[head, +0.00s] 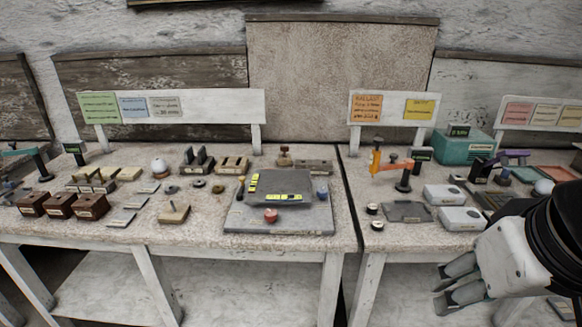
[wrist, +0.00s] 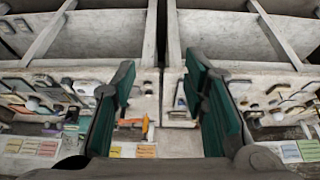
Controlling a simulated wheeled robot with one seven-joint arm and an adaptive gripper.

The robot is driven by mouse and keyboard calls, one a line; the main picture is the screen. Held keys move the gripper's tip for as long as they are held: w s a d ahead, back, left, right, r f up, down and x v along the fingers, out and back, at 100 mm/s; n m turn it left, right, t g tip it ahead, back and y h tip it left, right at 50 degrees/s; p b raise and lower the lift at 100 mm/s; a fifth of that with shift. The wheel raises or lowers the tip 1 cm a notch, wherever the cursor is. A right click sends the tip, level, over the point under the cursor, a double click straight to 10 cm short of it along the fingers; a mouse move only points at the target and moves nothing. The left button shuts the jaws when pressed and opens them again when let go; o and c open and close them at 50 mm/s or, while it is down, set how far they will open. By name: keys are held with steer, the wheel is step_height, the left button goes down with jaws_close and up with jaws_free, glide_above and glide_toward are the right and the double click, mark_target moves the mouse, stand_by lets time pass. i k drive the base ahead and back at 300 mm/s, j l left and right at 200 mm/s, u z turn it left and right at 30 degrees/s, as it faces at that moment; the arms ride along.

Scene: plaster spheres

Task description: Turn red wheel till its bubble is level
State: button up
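The red wheel (head: 271,215) is a small round knob at the front edge of a grey levelling plate (head: 240,222) on the left table. A darker raised plate (head: 275,187) on it carries a yellow-green vial (head: 284,197) along its front and another vial (head: 253,182) at its left side. A blue knob (head: 322,191) stands at the right. The bubbles are too small to read. My gripper (head: 443,284) is in front of the right table, well right of the red wheel and apart from it. In the wrist view my gripper (wrist: 162,66) has its fingers spread with nothing between them.
Wooden boxes (head: 62,204) and small blocks stand left of the plate, with a wooden block with a knob (head: 174,214) nearby. A gap separates the two tables. On the right table are an orange-armed stand (head: 403,178), a grey slab (head: 407,212) and white boxes (head: 445,195).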

mark_target(270, 216)
steer(key=i+j, duration=0.15)
steer(key=i, duration=0.25)
steer(key=i+j, duration=0.1)
steer(key=i, duration=0.35)
steer(key=j+u, duration=0.05)
